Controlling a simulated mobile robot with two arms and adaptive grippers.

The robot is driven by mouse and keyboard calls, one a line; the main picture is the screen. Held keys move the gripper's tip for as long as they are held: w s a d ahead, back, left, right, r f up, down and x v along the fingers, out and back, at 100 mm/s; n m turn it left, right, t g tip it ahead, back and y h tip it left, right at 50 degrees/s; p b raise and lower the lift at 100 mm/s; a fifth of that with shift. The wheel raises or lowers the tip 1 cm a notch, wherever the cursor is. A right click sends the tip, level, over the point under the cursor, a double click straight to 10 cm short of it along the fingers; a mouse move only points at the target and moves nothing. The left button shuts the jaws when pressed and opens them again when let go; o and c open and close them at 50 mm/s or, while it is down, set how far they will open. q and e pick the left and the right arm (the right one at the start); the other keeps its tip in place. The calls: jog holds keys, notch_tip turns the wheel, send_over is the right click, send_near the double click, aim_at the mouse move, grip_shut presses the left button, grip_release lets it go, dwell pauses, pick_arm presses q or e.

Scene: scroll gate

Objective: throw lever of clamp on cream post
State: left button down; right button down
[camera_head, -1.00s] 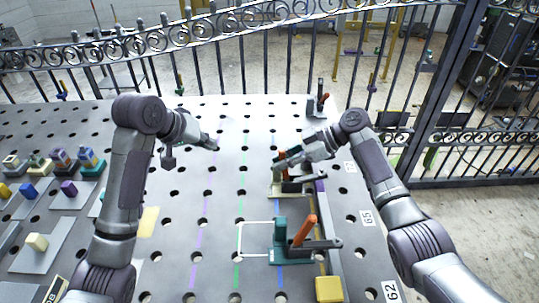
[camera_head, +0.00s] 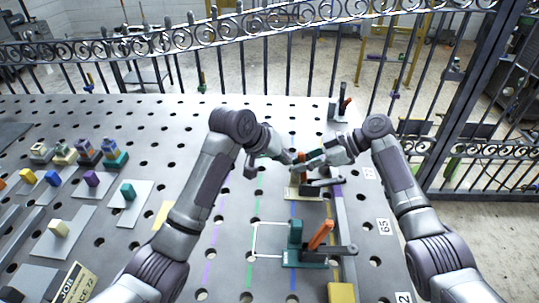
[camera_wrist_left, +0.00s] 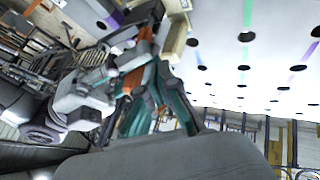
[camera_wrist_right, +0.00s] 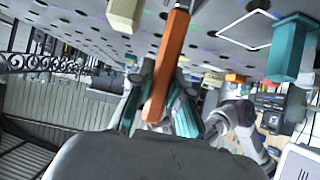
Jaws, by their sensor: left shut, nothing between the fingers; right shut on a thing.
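The clamp with the cream base (camera_head: 300,194) stands on the perforated table at centre right, partly hidden by my grippers. Its cream post (camera_wrist_right: 125,14) shows at the top of the right wrist view. The orange lever (camera_wrist_right: 168,65) runs between the fingers of my right gripper (camera_wrist_right: 160,120), which is shut on it. In the head view the right gripper (camera_head: 318,162) is over the clamp. My left gripper (camera_head: 292,162) is shut and empty, close beside the right gripper and clamp. The left wrist view shows its teal fingers (camera_wrist_left: 160,105) with orange parts close by.
A teal clamp (camera_head: 297,243) with an orange lever stands nearer, by a white outline. Another clamp (camera_head: 340,108) stands at the far edge. A yellow block (camera_head: 341,293) is at the front. Several coloured blocks are at left. An iron fence (camera_head: 250,60) runs behind the table.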

pick_arm(q)
jog(key=shift+d+r, duration=0.1)
jog(key=shift+d, duration=0.5)
jog(key=shift+d+r, duration=0.3)
jog(key=shift+d, duration=0.5)
pick_arm(e)
jog(key=shift+a+r, duration=0.1)
jog(key=shift+a, duration=0.05)
pick_arm(q)
jog(key=shift+s+d, duration=0.1)
pick_arm(e)
jog(key=c, duration=1.1)
grip_release()
pick_arm(q)
jog(key=shift+f, duration=0.1)
pick_arm(e)
jog(key=shift+d, duration=0.25)
